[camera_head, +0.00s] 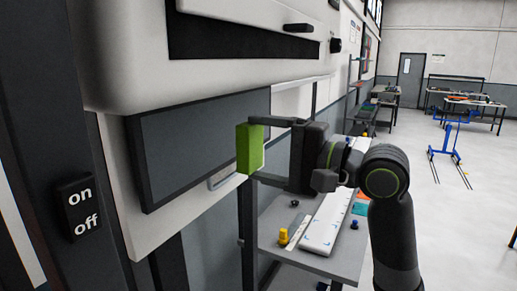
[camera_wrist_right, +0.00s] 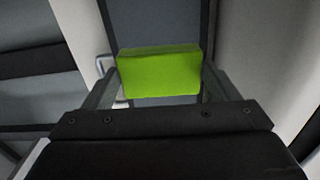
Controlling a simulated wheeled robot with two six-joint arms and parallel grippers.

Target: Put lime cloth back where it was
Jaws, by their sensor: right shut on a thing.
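The lime cloth (camera_head: 247,149) is a bright green block held upright in the head view, in front of the grey panel of the machine. My right gripper (camera_head: 257,150) is shut on it, one finger above and one below. In the right wrist view the lime cloth (camera_wrist_right: 160,72) sits between the two fingers of my right gripper (camera_wrist_right: 158,82). It hides part of the grey panel behind it. I cannot tell whether the cloth touches the panel. My left gripper is not in view.
The white machine front with its grey panel (camera_head: 200,145) fills the left. A metal handle (camera_head: 225,181) is close behind the cloth. An on/off switch (camera_head: 78,207) is at lower left. A table (camera_head: 345,262) with a long white piece and small items stands below my right arm. Open floor lies right.

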